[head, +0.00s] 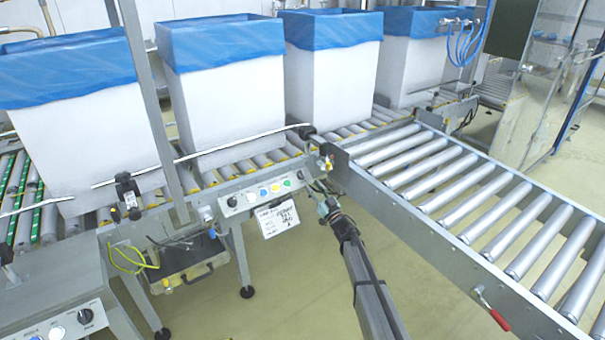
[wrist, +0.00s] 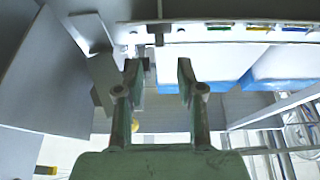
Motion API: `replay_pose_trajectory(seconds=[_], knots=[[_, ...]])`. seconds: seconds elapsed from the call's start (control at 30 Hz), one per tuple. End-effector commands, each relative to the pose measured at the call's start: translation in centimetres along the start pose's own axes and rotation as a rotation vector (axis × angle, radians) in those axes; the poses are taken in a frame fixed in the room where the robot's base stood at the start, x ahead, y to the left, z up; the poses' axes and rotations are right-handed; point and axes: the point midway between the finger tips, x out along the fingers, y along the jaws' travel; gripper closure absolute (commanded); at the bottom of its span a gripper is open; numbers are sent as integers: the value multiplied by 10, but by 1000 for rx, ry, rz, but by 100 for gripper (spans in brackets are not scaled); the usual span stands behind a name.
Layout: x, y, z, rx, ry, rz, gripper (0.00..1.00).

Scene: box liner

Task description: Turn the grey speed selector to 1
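A small control panel (head: 262,194) on the conveyor's front rail carries a dark round selector (head: 232,201) at its left end; its setting is too small to read. Another dark selector (head: 85,316) sits on the cabinet at the lower left. I cannot tell which of the two is the grey speed selector. My gripper (head: 326,207) is right of the panel, apart from it. In the wrist view my gripper (wrist: 158,78) is open, with nothing between its fingers. The panel's green button (wrist: 219,26) and other coloured buttons show edge-on there; no selector is clearly visible.
White boxes (head: 222,105) with blue liners stand on rollers behind the panel. A written tag (head: 280,220) hangs below it. A roller conveyor (head: 480,190) with a red handle (head: 492,313) is at right. Open floor (head: 290,300) lies in front of the panel.

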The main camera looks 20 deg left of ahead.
Motion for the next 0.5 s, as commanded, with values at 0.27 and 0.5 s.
replay_pose_trajectory(seconds=[0.27, 0.5], knots=[[55, 1, 2, 1, 0, 0, 62], [81, 0, 1, 1, 0, 0, 62]])
